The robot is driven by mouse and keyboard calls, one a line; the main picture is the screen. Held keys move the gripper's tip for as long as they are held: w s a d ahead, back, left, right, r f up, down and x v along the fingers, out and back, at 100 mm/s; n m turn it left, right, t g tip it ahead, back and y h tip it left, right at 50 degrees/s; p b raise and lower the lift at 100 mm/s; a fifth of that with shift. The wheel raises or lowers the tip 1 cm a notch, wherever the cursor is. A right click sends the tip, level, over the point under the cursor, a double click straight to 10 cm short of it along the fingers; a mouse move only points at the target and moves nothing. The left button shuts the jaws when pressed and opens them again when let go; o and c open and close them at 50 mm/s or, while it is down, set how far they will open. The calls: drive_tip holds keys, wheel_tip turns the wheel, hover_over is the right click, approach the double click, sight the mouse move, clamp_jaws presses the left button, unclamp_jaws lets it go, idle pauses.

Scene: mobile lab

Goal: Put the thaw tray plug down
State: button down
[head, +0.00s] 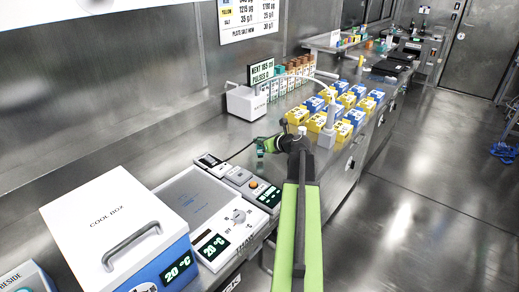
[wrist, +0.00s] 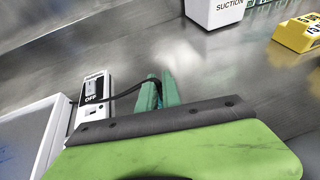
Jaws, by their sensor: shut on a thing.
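My gripper (head: 266,145) reaches left over the bench from the end of my green arm. In the wrist view its green fingers (wrist: 159,84) are close together, shut on the thaw tray plug. The plug is mostly hidden between the fingers; its black cord (wrist: 132,90) runs left from them. The thaw tray (head: 190,196), a pale flat unit with a metal plate and a 20 °C display, lies left of my gripper. A small white switch box (wrist: 94,97) marked OFF is beside it, also seen in the head view (head: 208,161). The plug is apart from this box.
A cool box (head: 112,232) stands at the lower left. A white suction unit (head: 246,103) stands behind my gripper, with several yellow and blue blocks (head: 318,122) to the right. A grey block-like stand (head: 327,138) is near the bench edge. Bare steel bench lies around my gripper.

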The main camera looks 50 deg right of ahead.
drive_tip(key=shift+f, duration=0.1)
drive_tip(key=shift+f+b, duration=0.4)
drive_tip(key=shift+f, duration=0.25)
drive_tip(key=c, duration=1.5)
unclamp_jaws()
drive_tip(key=shift+c, duration=0.2)
drive_tip(key=shift+r+p, duration=0.95)
drive_tip(key=p+v, duration=0.4)
drive_tip(key=v, duration=0.7)
drive_tip(key=shift+s, duration=0.5)
